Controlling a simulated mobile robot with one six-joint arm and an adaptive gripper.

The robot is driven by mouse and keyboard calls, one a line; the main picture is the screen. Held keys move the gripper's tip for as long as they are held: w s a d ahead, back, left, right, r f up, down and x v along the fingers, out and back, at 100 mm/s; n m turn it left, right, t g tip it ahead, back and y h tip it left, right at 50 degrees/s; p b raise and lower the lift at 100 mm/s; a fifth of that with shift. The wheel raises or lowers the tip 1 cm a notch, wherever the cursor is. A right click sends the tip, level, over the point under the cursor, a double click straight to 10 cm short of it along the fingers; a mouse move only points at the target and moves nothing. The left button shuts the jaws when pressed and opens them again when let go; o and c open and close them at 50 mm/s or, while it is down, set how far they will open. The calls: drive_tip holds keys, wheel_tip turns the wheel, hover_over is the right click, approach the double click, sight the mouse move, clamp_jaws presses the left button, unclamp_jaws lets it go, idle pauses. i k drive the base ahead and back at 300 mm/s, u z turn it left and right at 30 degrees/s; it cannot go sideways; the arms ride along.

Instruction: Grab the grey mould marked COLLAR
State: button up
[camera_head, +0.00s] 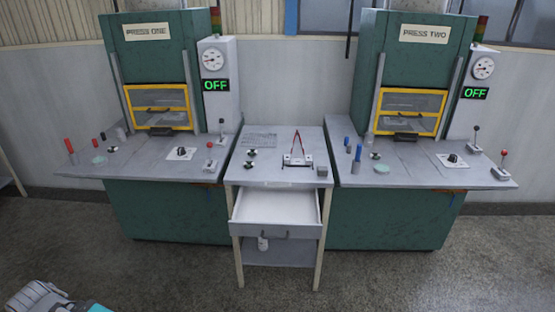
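No COLLAR marking can be read in this view, so I cannot tell which thing is the mould. A small grey block (321,171) sits at the front right of the middle table. A dark handled piece (161,131) is at the foot of the left press's yellow-framed guard, and a similar dark piece (405,136) is at the right press. Grey cylinders (368,139) stand near the presses. A white and grey part with teal, probably of my arm, shows at the bottom left. My gripper's fingers are not in view.
PRESS ONE (148,70) and PRESS TWO (408,75) both read OFF. The front floor is clear.

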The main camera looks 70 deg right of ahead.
sight(308, 161)
drive_tip(key=z, duration=0.05)
drive_tip(key=i, duration=2.45)
drive_tip(key=z, duration=2.7)
